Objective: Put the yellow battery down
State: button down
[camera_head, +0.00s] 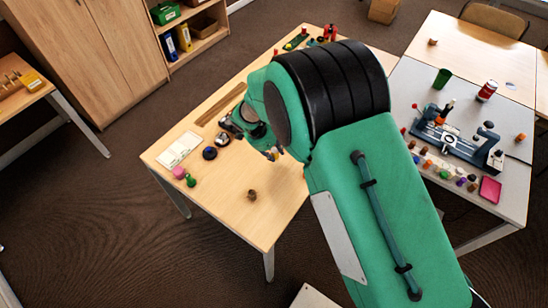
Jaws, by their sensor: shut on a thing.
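My green arm (375,200) reaches over the wooden table (225,215) and covers much of its right side.
A small brown object (252,195) lies near the front edge. The grey table (410,85) at right is cluttered. Bare wood lies front centre.

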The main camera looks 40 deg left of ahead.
aim_at(274, 157)
dwell(0.3)
jog(key=shift+f+b, duration=0.45)
jog(key=shift+f, duration=1.25)
jog(key=shift+f, duration=0.2)
jog(key=c, duration=1.3)
grip_release()
jog(key=shift+c, duration=0.2)
jog(key=shift+r, duration=0.2)
jog(key=shift+a+r, duration=0.1)
jog(key=shift+r, duration=0.15)
jog(key=p+v, duration=0.2)
jog(key=v, duration=0.9)
jog(key=shift+s+r, duration=0.15)
jog(key=shift+r, duration=0.05)
